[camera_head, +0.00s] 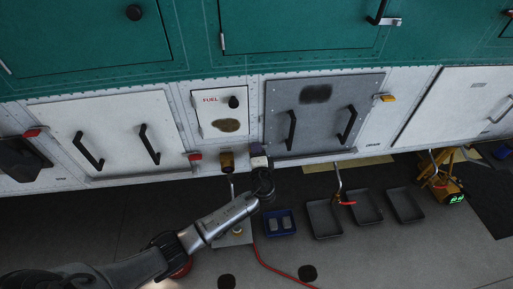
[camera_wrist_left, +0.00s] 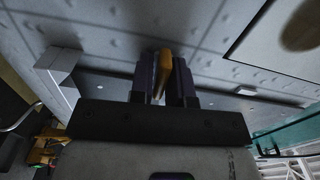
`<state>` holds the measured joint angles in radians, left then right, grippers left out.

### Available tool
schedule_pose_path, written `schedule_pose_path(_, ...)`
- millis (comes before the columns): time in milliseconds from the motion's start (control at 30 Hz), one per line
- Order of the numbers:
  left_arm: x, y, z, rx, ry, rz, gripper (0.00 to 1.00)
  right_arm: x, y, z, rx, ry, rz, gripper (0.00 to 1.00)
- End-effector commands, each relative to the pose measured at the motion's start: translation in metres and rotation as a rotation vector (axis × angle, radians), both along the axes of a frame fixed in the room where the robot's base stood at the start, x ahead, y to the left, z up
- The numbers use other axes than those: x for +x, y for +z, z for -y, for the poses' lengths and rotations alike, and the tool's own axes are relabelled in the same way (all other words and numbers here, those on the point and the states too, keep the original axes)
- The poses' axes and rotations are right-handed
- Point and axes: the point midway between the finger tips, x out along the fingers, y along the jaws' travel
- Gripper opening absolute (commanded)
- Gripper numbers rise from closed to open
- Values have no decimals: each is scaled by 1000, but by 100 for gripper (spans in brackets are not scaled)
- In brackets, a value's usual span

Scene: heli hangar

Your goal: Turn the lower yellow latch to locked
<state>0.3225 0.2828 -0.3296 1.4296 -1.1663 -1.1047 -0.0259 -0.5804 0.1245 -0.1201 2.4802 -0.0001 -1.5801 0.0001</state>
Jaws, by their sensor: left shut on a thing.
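The lower yellow latch (camera_wrist_left: 163,68) shows in the left wrist view as a narrow yellow handle between the two dark fingers of my left gripper (camera_wrist_left: 165,80). The fingers are shut on it from both sides. In the head view my left gripper (camera_head: 258,158) reaches up to the lower left corner of the grey panel (camera_head: 315,128), and it hides most or all of this latch there. The latch's exact angle is hard to tell. Another yellow latch (camera_head: 388,98) sits at the panel's upper right edge. My right gripper is not in view.
Left of the grey panel are a small FUEL panel (camera_head: 220,113) and an amber-brown fitting (camera_head: 227,161) close to my gripper. A red latch (camera_head: 194,156) sits farther left. Below, a blue tray (camera_head: 280,234) and black trays (camera_head: 324,232) lie on the floor.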

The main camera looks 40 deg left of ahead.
Motion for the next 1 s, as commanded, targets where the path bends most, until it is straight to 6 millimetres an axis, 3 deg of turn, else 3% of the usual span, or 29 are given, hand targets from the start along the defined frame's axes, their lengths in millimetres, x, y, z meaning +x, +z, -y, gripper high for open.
schedule_pose_path(767, 0, 0, 1, 57, -1, -61, 0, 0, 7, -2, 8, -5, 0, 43)
schedule_pose_path(800, 0, 0, 1, 57, -1, -61, 21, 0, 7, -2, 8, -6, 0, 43)
schedule_pose_path(1000, 0, 0, 0, 57, -1, -61, 36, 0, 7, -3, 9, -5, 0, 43)
